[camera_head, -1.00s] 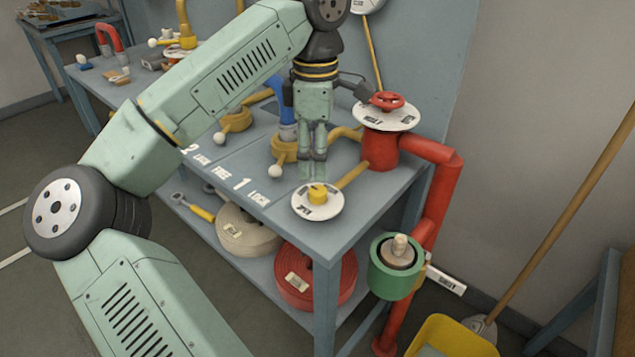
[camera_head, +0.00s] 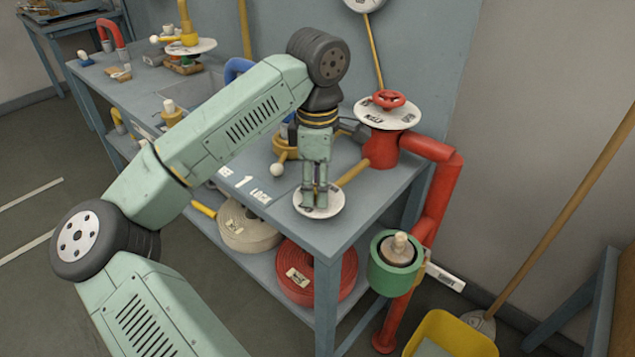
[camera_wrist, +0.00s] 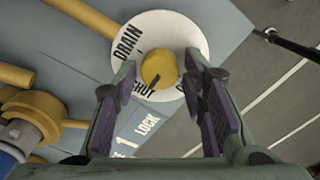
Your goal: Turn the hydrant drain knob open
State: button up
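The drain knob (camera_wrist: 158,68) is yellow with a black pointer line and sits at the middle of a white round dial (camera_wrist: 195,28). The dial reads DRAIN and SHUT, with another label partly hidden by the right finger; the pointer faces the SHUT side. In the head view the dial (camera_head: 336,205) lies at the table's front corner, and my fingers hide the knob. My gripper (camera_head: 315,203) points down over the dial. In the wrist view its fingers (camera_wrist: 160,66) are apart, with the knob between their tips; contact cannot be made out.
A red hydrant pipe (camera_head: 437,200) with a red handwheel (camera_head: 388,99) stands right of the dial. A yellow pipe (camera_head: 353,173) runs from it toward the dial. A yellow valve with a white-tipped lever (camera_head: 277,169) is at left.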

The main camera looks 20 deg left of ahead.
jog(key=c, duration=0.8)
jog(key=shift+b, duration=0.3)
jog(key=n+b, duration=0.2)
jog(key=n, duration=0.1)
jog(key=shift+f, duration=0.15)
jog(key=n+b, duration=0.3)
jog(key=n, duration=0.2)
jog(key=shift+s+n, duration=0.1)
jog(key=shift+n, duration=0.2)
jog(key=n+b, duration=0.2)
jog(key=n, duration=0.2)
jog(key=shift+d+n+b, duration=0.1)
jog(key=shift+n+b, duration=0.5)
jog(key=shift+n, duration=1.6)
